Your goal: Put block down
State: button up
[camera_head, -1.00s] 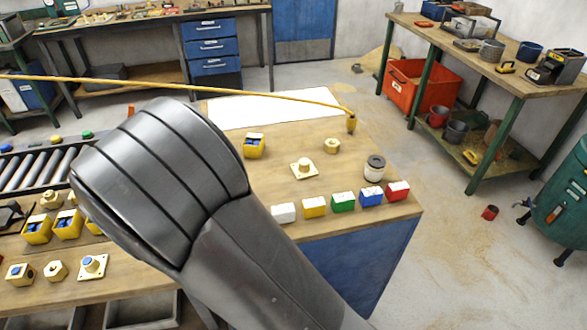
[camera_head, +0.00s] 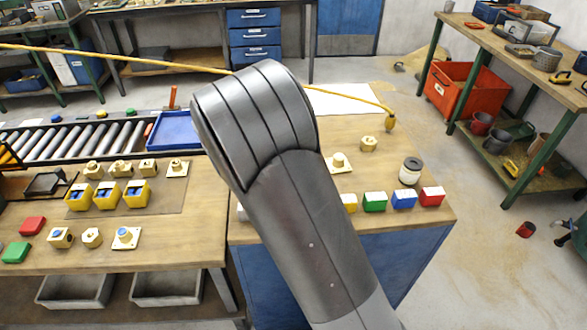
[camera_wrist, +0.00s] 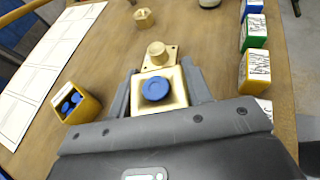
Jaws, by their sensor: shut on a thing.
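In the wrist view, a pale brass block (camera_wrist: 172,101) with a round blue piece (camera_wrist: 155,89) on top sits between the two fingers of my gripper (camera_wrist: 160,92). The gripper is shut on it. Just beyond it, a square-flanged brass piece (camera_wrist: 158,52) lies on the wooden workbench (camera_wrist: 215,50); it also shows in the head view (camera_head: 340,162). The gap between the held block and the bench cannot be told. In the head view, my arm hides the gripper and the block.
A yellow bin with blue inside (camera_wrist: 77,103) stands left of the gripper, by a white sheet (camera_wrist: 42,70). A brass nut (camera_wrist: 144,18) lies farther off. Green (camera_head: 375,202), blue (camera_head: 404,198) and red (camera_head: 432,196) boxes line the front edge. A left bench (camera_head: 180,255) holds several brass parts.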

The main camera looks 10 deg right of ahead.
jog(key=a+f, duration=0.1)
jog(key=a, duration=0.1)
jog(key=w+a+f, duration=0.1)
jog(key=a, duration=0.1)
jog(key=w+a+f, duration=0.1)
jog(key=a, duration=0.1)
jog(key=shift+w+f, duration=0.15)
jog(key=shift+f, duration=2.2)
jog(key=shift+f, duration=0.15)
jog(key=o, duration=1.4)
jog(key=shift+o, duration=0.2)
